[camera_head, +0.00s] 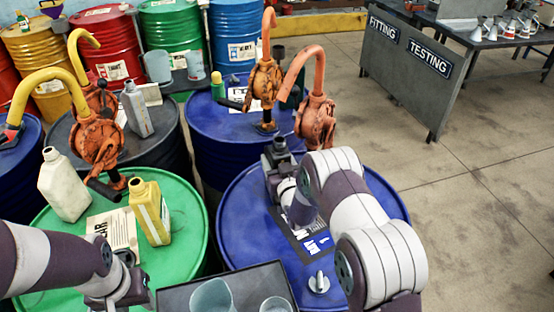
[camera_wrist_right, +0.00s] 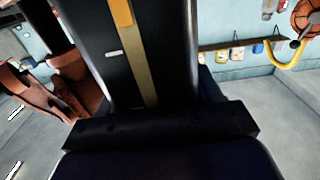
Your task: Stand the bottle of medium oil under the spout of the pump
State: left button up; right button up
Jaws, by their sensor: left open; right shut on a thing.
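My right arm reaches over the near blue drum (camera_head: 385,195). I cannot tell whether the bottle is under the spout. My left gripper (camera_head: 128,288) is open and empty over the green drum (camera_head: 180,265).
A cream bottle (camera_head: 63,186) and a yellow bottle (camera_head: 150,212) stand on the green drum. A grey bottle (camera_head: 137,110) stands on the dark drum behind. A tray (camera_head: 175,298) with cups is at the front. A funnel (camera_head: 319,282) sits at the near blue drum's front.

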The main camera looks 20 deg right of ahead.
jog(key=shift+s+f, duration=0.1)
jog(key=shift+f, duration=0.05)
jog(key=o, duration=1.4)
